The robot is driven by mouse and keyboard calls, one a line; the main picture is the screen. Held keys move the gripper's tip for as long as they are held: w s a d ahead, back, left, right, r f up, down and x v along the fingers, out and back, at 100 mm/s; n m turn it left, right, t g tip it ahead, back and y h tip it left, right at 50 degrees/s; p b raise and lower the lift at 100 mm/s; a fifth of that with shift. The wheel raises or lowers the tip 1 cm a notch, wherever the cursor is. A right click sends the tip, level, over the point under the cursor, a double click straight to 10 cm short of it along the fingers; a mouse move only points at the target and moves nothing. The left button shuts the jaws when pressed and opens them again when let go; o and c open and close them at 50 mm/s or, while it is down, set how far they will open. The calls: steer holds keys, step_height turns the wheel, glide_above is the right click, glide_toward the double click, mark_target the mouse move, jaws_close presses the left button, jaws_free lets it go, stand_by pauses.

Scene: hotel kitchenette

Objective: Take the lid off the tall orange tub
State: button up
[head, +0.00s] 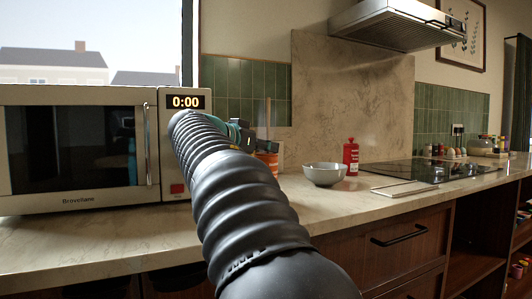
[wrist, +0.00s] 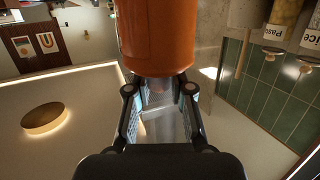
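The orange tub (wrist: 157,35) fills the top middle of the wrist view, which appears upside down, so the tub's top end faces my gripper. In the head view the tub (head: 268,161) stands on the counter right of the microwave, mostly hidden behind my arm and gripper. My gripper (wrist: 158,89) is open, its two fingers apart at the tub's top end. A small pinkish part, perhaps the lid's knob (wrist: 157,83), shows between the fingertips; I cannot tell whether they touch it. The lid's edge is not clear.
The microwave (head: 80,145) stands close on the left. A grey bowl (head: 325,174) and red bottle (head: 351,157) stand to the right, before the hob (head: 430,170). Labelled jars (wrist: 287,15) show at the wrist view's top right. The front counter is clear.

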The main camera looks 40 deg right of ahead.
steer(key=shift+f, duration=0.15)
steer(key=shift+c, duration=0.4)
step_height(320, 180, up, 10)
steer(key=p, duration=0.2)
steer(key=shift+p, duration=0.3)
stand_by(0.3)
